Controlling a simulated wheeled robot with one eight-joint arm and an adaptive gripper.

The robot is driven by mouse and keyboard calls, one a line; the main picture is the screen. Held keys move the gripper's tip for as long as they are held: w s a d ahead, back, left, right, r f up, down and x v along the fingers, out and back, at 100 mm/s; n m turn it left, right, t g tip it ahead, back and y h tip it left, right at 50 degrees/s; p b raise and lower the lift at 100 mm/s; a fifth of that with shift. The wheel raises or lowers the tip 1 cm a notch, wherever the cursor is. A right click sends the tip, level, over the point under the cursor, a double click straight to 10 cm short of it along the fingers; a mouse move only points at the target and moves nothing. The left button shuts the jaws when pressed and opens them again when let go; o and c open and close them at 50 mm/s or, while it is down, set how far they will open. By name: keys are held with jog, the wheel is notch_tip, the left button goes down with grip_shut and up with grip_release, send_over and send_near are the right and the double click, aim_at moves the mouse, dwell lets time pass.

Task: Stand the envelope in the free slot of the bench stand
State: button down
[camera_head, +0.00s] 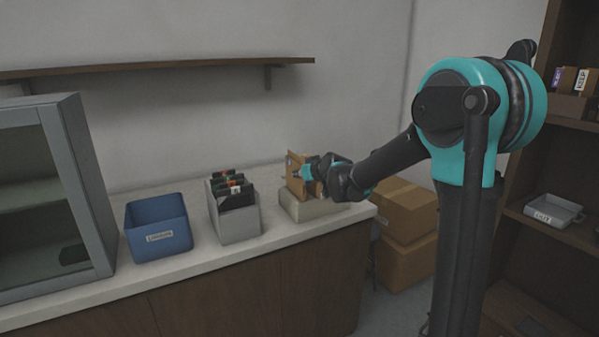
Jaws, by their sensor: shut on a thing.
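My gripper (307,172) is shut on a brown envelope (294,163), which is roughly upright over the right end of the bench. The envelope is directly above a low beige box (302,210); whether its lower edge is inside or just above the box is unclear. To the left, a grey stand (239,227) on the bench holds several dark upright items (229,180) with coloured marks at the top. A free slot cannot be made out in either holder from here. My gripper hides the envelope's right part.
A blue labelled bin (158,239) and a glass-fronted cabinet (75,190) stand left of the grey stand. A wall shelf (150,68) runs above. Cardboard boxes (405,262) are stacked past the bench's right end. A shelf unit with a grey tray (553,211) is at right.

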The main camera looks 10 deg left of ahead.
aim_at(300, 190)
jog(key=shift+f, duration=1.3)
jog(key=shift+f, duration=0.15)
jog(key=shift+f, duration=2.05)
jog(key=c, duration=1.3)
grip_release()
jog(key=v, duration=1.2)
jog(key=shift+d, duration=0.1)
